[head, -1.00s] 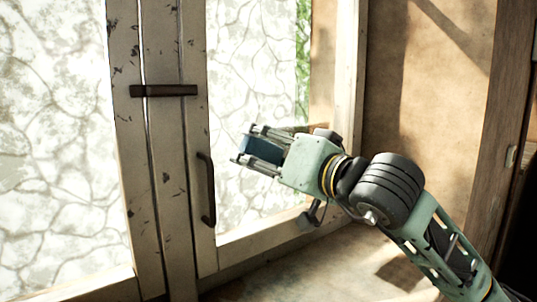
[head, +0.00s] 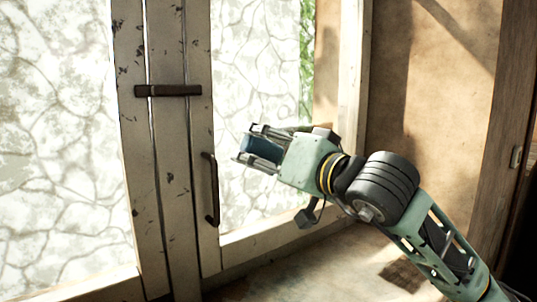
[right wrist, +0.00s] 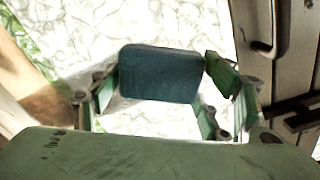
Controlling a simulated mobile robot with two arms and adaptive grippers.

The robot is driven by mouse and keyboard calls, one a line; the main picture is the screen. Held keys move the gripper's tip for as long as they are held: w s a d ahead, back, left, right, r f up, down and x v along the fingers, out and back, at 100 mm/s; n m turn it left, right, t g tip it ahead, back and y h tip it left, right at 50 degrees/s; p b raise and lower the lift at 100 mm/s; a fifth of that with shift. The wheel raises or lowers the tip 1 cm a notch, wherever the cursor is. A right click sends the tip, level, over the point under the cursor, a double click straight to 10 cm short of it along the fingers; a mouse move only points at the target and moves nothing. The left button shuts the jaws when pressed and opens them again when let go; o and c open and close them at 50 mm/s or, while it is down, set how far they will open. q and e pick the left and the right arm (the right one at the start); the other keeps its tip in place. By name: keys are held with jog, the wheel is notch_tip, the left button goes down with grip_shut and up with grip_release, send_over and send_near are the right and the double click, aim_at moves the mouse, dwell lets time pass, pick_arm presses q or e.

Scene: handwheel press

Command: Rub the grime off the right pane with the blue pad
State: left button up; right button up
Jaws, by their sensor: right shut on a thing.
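My right gripper (head: 258,147) is shut on the blue pad (head: 262,144), which sits between its fingers. In the right wrist view the dark blue pad (right wrist: 160,73) shows its broad face, with green fingers at its sides. The right pane (head: 250,60) is behind the gripper, pale with a stone-like pattern seen through it or on it. I cannot tell whether the pad touches the pane. Grime is hard to tell apart from the pattern. My left gripper is not in view.
A dark bolt (head: 168,90) crosses the two middle window frames. A dark handle (head: 210,188) stands on the right frame, left of my gripper. The sill (head: 330,262) lies below, and a tan wall (head: 435,90) is at the right.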

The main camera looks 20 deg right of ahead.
jog(key=shift+w+a, duration=0.1)
jog(key=shift+w, duration=0.25)
